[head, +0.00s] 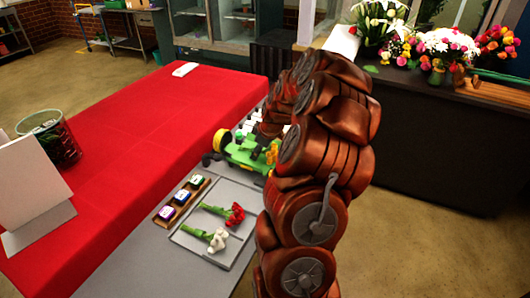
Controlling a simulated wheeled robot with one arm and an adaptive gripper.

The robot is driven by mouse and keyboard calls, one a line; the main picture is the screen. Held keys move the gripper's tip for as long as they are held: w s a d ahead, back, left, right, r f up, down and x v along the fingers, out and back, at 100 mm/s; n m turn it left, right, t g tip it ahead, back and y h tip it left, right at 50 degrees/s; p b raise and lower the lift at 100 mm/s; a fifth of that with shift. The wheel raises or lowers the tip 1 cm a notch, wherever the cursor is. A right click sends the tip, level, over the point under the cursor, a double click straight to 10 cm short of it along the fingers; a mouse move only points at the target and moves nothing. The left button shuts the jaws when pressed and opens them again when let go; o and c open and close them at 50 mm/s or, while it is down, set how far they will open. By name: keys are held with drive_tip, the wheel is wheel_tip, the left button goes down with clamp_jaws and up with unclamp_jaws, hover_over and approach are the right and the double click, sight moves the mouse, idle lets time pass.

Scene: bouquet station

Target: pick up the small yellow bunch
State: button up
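A small patch of yellow blooms (272,153), seemingly the small yellow bunch, shows at the left edge of my arm. It is beside a green device, and my arm hides part of it. A bunch with red blooms (235,214) and green stems lies on the grey tray (186,239). A bunch with white blooms (218,240) lies in front of it on the same tray. My gripper (267,130) points down at the far end of my arm, above and close to the yellow blooms. Its fingers are small and dark, and I cannot tell whether they hold anything.
The green device (243,155) with a yellow roll (221,140) stands behind the tray. A wooden holder (167,222) with small coloured blocks lies left of the tray.

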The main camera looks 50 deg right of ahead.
clamp_jaws()
idle(0.3)
drive_tip(key=shift+r, duration=0.15)
